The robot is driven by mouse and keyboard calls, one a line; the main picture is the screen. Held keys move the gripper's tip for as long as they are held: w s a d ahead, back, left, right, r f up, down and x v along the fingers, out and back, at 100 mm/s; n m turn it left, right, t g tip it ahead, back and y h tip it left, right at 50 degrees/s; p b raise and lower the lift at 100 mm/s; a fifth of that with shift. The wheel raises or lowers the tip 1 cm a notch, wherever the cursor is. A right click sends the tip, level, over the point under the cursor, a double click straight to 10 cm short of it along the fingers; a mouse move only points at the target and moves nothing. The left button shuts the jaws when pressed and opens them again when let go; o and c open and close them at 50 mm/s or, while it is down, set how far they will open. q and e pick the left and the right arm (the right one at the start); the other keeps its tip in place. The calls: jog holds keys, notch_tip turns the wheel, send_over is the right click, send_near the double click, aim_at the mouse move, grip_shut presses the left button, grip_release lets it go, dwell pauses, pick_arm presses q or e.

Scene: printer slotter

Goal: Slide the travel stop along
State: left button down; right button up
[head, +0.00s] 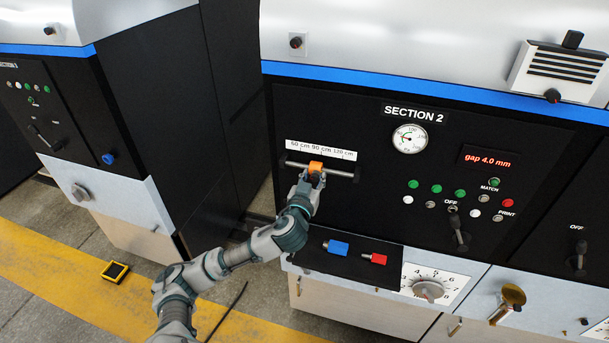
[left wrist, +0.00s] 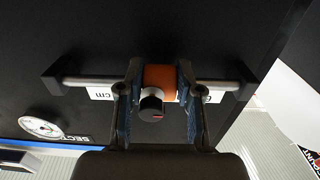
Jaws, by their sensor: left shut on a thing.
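The travel stop is an orange block (head: 316,167) on a grey horizontal rail (head: 341,173) under a white scale strip marked 60 cm, 90 cm and 120 cm (head: 321,150). In the head view it sits near the 90 cm mark. My left gripper (head: 312,182) is shut on it from the front. In the left wrist view the orange stop (left wrist: 159,80) lies between the two fingers (left wrist: 160,105), with a dark round knob (left wrist: 151,106) in front of it. The fingers cover part of the scale there. My right gripper is not in view.
The SECTION 2 panel has a gauge (head: 409,138), a red "gap 4.0 mm" display (head: 487,160), several buttons and a lever (head: 457,228). Below, a black ledge (head: 345,264) carries a blue piece (head: 336,247) and a red piece (head: 375,258). A numbered dial (head: 428,290) is at right.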

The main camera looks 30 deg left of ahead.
aim_at(333, 169)
pick_arm(q)
jog(key=d, duration=0.2)
jog(key=w+d, duration=0.1)
jog(key=d, duration=0.1)
jog(key=shift+d, duration=0.15)
jog(key=c, duration=0.9)
grip_release()
jog(key=shift+w, duration=0.1)
jog(key=shift+o, duration=0.7)
jog(key=shift+w+f, duration=0.15)
jog(key=shift+w, duration=0.05)
jog(key=v, duration=1.2)
jog(key=shift+w, duration=0.1)
